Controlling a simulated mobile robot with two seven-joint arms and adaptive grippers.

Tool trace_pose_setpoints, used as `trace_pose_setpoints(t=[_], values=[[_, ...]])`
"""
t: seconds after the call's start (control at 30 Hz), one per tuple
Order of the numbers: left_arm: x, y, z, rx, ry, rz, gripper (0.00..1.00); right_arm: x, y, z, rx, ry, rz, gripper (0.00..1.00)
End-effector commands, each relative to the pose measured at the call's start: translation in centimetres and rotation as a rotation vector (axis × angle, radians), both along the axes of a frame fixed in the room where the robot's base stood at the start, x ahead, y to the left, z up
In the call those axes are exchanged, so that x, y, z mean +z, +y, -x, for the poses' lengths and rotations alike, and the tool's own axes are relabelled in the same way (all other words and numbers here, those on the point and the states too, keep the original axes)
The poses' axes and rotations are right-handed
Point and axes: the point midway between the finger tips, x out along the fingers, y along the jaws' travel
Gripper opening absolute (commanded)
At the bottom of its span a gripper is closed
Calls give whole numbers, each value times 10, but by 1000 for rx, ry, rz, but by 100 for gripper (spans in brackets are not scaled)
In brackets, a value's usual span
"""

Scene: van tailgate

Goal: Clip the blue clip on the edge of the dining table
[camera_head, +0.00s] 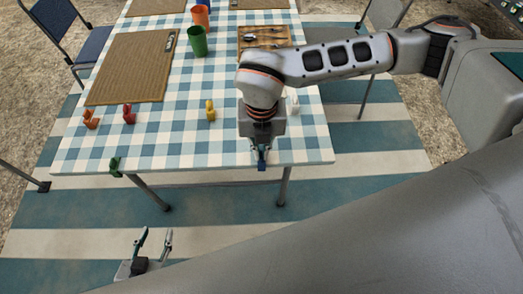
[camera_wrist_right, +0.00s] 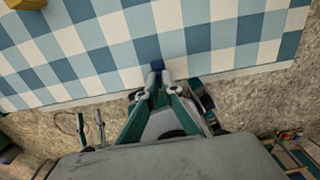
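The dining table (camera_head: 175,140) has a blue and white checked cloth; its near edge also shows in the right wrist view (camera_wrist_right: 215,62). My right gripper (camera_head: 261,154) points down at this edge. Its fingers (camera_wrist_right: 157,82) are close together on the small blue clip (camera_head: 262,166), which also shows at their tips in the right wrist view (camera_wrist_right: 156,67). The clip is at the table edge; I cannot tell whether its jaws grip the edge. My left gripper (camera_head: 154,240) is open and empty, low in front of the table.
A green clip (camera_head: 115,167) sits on the near edge at left. Orange (camera_head: 90,120), red (camera_head: 128,114), yellow (camera_head: 210,110) and white (camera_head: 292,103) clips stand on the cloth. Placemats, cups and a cutlery tray (camera_head: 285,37) lie farther back. Folding chairs (camera_head: 68,32) stand around.

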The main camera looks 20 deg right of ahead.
Motion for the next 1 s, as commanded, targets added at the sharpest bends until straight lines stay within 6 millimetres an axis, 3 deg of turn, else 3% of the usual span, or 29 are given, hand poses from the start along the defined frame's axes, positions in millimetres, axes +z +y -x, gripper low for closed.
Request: trace_pose_setpoints(t=[0.27,0.37,0.77,1.0], values=[[0,0,0,0,0,0,40,0,0,0,0,0,0,0],[0,0,0,0,0,0,40,0,0,0,0,0,0,24],[0,-1,2,-1,2,1,40,3,0,0,0,-1,-1,24],[0,0,1,-1,1,0,40,38,1,-1,1,-5,-2,24]])
